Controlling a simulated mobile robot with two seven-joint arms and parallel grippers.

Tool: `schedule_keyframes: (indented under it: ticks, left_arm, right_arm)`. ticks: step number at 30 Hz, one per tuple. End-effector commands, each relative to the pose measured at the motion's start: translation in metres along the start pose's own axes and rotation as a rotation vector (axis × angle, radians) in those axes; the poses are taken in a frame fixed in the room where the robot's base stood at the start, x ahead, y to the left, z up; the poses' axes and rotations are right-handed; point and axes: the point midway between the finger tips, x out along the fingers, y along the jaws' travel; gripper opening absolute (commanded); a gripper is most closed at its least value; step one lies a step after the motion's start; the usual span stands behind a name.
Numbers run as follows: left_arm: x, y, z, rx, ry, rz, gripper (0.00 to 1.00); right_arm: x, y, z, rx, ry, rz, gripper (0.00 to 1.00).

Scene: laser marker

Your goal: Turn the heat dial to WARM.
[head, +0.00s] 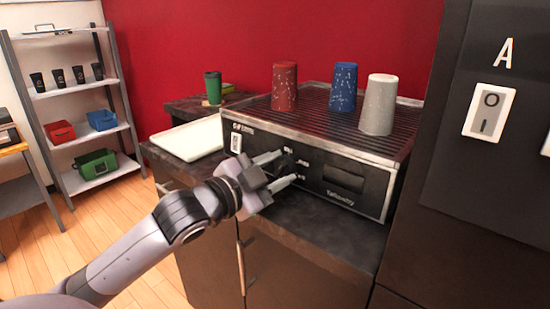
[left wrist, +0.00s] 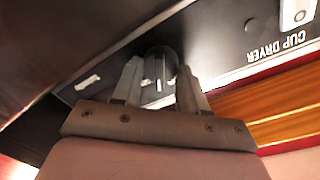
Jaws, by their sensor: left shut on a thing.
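The cup dryer (head: 320,165) is a black and silver box on the counter. Its heat dial (head: 286,163) is a dark knob on the left half of the front panel. My left gripper (head: 284,168) is at the panel with its fingers on either side of the dial. In the left wrist view the dial (left wrist: 160,65) sits between the fingertips, and my left gripper (left wrist: 160,85) is shut on it. Small labels beside the dial are too small to read, and the dial's setting cannot be told. My right gripper is not in view.
Upturned red (head: 284,86), blue (head: 343,87) and grey (head: 379,104) cups stand on the dryer's ribbed top. A white tray (head: 188,140) and a green cup (head: 213,87) are to the left. A dark panel with a switch (head: 489,110) rises at the right.

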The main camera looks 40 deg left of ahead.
Motion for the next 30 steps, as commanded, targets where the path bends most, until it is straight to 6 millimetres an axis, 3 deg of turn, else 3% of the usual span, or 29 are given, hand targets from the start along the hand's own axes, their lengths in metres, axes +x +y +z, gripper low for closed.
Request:
schedule_keyframes:
  ticks: [9, 18, 30]
  left_arm:
    - [0.000, -0.001, -0.003, 0.280, -0.022, 0.008, 0.12]
    - [0.000, 0.001, -0.002, 0.457, -0.035, 0.009, 0.12]
    - [0.000, 0.002, -0.001, 0.534, -0.041, 0.010, 0.12]
  right_arm:
    - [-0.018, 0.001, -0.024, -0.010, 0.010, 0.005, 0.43]
    - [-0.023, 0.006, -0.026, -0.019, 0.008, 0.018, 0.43]
    - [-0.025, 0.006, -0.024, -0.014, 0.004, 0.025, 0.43]
